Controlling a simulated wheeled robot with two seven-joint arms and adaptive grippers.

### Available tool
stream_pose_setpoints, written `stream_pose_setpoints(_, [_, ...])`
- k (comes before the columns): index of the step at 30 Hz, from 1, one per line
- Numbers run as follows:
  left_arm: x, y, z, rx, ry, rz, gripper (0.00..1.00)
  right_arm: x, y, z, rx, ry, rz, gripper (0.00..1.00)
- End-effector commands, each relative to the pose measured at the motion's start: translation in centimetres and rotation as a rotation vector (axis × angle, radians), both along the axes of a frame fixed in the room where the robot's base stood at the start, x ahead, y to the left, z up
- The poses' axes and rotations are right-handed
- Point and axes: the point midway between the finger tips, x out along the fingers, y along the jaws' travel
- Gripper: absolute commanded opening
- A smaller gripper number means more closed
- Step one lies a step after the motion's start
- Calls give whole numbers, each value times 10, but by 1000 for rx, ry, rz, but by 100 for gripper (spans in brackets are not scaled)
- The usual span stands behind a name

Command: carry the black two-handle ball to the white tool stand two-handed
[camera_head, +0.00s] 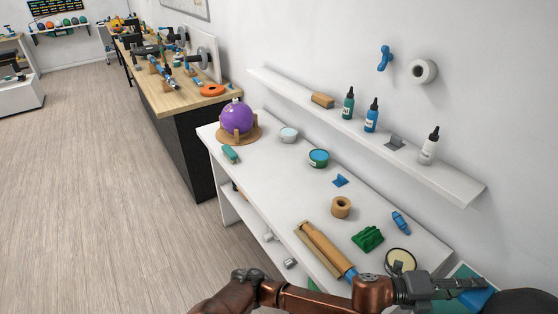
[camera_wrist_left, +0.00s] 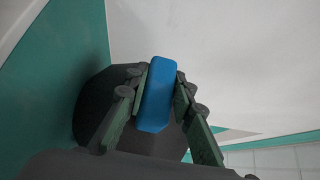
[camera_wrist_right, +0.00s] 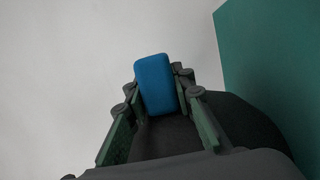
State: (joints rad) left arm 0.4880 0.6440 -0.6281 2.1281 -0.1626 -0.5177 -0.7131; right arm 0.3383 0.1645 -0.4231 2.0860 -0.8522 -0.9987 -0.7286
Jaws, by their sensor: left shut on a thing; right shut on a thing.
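The black two-handle ball (camera_head: 525,302) shows only in part at the bottom right corner of the head view. My left gripper (camera_head: 474,284) is beside it, shut on one blue handle; the left wrist view shows this handle (camera_wrist_left: 158,98) between the fingers, with the dark ball (camera_wrist_left: 92,95) behind. In the right wrist view my right gripper (camera_wrist_right: 158,92) is shut on the other blue handle (camera_wrist_right: 154,72), and the ball (camera_wrist_right: 255,135) is dark behind it. My right gripper is outside the head view. I cannot tell for certain which white furniture is the tool stand.
A white table (camera_head: 290,175) bears a purple ball (camera_head: 237,118) on a wooden ring, tins, a tape roll (camera_head: 341,206) and a rolling-pin-like tool (camera_head: 325,248). A wall shelf (camera_head: 365,132) holds bottles. A wooden workbench (camera_head: 185,98) stands farther back.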

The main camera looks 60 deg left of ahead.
Motion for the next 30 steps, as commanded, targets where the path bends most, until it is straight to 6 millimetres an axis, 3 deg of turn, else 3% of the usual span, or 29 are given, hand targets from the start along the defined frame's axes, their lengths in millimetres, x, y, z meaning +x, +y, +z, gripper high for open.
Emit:
stream_pose_setpoints(9, [-1, -1, 1, -2, -1, -2, 43, 0, 0, 0, 0, 0, 1, 0])
stream_pose_setpoints(14, [0, 0, 0, -1, 1, -1, 43, 0, 1, -1, 0, 1, 1, 0])
stream_pose_setpoints(15, [0, 0, -6, 3, 11, 2, 43, 0, 0, -6, 2, 12, 0, 23])
stream_pose_setpoints(24, [0, 0, -3, 2, 6, 1, 43, 0, 0, -3, 0, 7, 0, 43])
stream_pose_setpoints(30, [0, 0, -2, 1, 4, 0, 44, 0, 0, -2, 1, 5, 0, 43])
